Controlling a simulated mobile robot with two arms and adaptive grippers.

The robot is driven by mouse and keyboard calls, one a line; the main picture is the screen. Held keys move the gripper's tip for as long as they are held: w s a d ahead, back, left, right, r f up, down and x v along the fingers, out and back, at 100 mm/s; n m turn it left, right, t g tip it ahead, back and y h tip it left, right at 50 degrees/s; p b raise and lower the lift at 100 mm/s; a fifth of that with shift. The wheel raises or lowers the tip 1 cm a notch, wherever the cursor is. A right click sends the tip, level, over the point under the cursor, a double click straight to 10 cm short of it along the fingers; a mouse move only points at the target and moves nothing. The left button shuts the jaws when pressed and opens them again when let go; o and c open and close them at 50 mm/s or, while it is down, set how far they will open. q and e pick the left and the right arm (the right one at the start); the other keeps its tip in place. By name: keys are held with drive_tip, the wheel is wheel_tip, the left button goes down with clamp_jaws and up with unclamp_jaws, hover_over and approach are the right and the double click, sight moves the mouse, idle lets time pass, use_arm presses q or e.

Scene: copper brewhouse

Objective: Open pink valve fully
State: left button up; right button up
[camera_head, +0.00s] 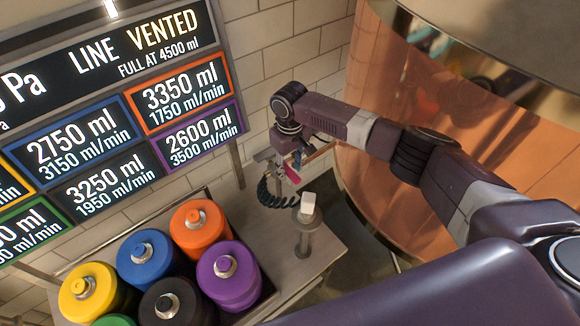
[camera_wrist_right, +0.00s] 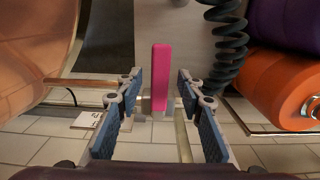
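The pink valve (camera_head: 292,174) shows as a short pink handle under my right gripper, next to the bench. In the right wrist view, the pink handle (camera_wrist_right: 160,75) is a flat bar standing upright in the picture, in line with the gap between the fingers. My right gripper (camera_head: 297,162) is open, with blue pads apart on both sides of the handle in the wrist view (camera_wrist_right: 160,95). I see a gap on each side and no clear contact. The valve body is mostly hidden in the head view. My left gripper is not in view.
A black coiled hose (camera_head: 277,193) hangs close to the valve. A post with a pale top (camera_head: 307,215) stands on the bench (camera_head: 270,237). Several coloured kegs, including a purple one (camera_head: 228,278), sit left. A copper vessel (camera_head: 385,205) is right; a volume display (camera_head: 110,110) is behind.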

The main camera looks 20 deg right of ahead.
clamp_jaws()
